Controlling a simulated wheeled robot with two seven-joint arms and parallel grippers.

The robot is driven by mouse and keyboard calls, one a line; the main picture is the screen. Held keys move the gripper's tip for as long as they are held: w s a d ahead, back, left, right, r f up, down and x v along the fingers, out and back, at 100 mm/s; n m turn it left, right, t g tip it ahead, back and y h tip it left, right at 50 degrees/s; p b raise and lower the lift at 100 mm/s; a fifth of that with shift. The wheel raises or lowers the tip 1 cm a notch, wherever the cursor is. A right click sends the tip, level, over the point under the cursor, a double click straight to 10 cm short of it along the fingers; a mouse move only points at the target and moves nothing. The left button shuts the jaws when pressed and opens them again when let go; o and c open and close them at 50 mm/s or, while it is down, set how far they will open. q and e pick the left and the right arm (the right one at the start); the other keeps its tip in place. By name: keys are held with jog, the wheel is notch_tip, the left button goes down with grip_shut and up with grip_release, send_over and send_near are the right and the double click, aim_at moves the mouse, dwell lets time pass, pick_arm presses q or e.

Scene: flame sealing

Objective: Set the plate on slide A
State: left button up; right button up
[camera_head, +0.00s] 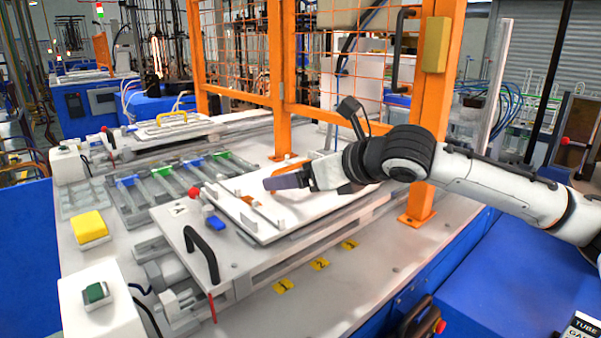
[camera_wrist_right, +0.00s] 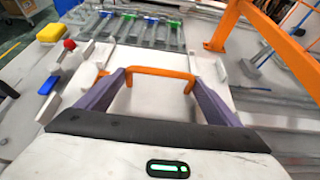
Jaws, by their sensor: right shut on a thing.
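The white plate (camera_head: 310,212) lies over slide A (camera_head: 235,258), the white board with the "A" label and a black handle at its near left. The plate looks level and close to the slide; I cannot tell whether a gap is left under it. My right gripper (camera_head: 278,183) is above the plate. In the right wrist view its purple fingers (camera_wrist_right: 160,92) are shut on the plate's orange handle (camera_wrist_right: 160,72), one finger at each end. The plate's surface (camera_wrist_right: 150,102) shows between the fingers. My left gripper is out of view.
An orange guard frame (camera_head: 432,100) stands behind and right of my right arm. A rack with blue and green clips (camera_head: 165,190) lies beyond the slide. A yellow button (camera_head: 90,226) and a green button box (camera_head: 95,293) are at left. Yellow number tags (camera_head: 320,264) mark the front.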

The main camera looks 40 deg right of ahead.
jog(key=shift+s+f, duration=0.1)
jog(key=shift+f, duration=0.35)
dwell(0.3)
jog(key=o, duration=1.1)
jog(key=shift+o, duration=1.3)
jog(key=shift+r, duration=0.1)
jog(key=v, duration=0.9)
jog(key=shift+d, duration=0.1)
jog(key=shift+s+r, duration=0.3)
jog(key=shift+s, duration=0.25)
